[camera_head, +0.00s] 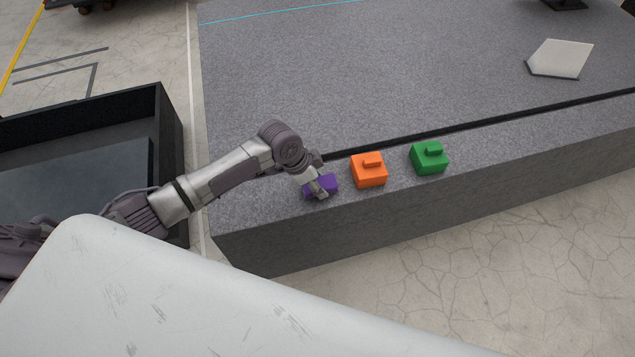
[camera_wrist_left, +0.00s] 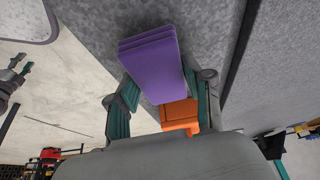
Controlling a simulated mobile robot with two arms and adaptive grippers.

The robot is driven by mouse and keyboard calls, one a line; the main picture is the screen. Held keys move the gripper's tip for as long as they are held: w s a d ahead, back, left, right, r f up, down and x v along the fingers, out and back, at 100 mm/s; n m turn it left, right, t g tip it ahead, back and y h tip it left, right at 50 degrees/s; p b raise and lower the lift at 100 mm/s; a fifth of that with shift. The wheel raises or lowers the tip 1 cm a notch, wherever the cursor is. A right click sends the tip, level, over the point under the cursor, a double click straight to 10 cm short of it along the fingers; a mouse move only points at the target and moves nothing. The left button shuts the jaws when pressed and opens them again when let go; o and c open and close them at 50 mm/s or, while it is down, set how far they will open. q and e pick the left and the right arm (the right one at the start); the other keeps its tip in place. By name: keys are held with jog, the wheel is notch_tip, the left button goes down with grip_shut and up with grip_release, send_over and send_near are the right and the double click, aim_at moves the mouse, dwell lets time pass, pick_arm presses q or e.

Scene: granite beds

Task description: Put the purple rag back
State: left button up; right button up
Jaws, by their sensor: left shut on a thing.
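The purple rag (camera_head: 329,184) is a folded block at the left end of a row on the granite bed's near edge strip. My left gripper (camera_head: 318,188) is shut on it, with the rag at or just above the granite; I cannot tell which. In the left wrist view the purple rag (camera_wrist_left: 150,62) shows its stacked folds between the fingers of the left gripper (camera_wrist_left: 160,95). My right gripper is not in view.
The granite bed (camera_head: 300,70) is mostly clear. A pale slanted block (camera_head: 560,58) sits at its right. A dark open bin (camera_head: 170,125) stands left.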

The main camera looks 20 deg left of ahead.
pick_arm(q)
jog(key=shift+f, duration=0.2)
jog(key=shift+f, duration=0.2)
jog(key=o, duration=1)
jog(key=shift+r, duration=0.2)
jog(key=p+v, duration=0.1)
jog(key=v, duration=1.1)
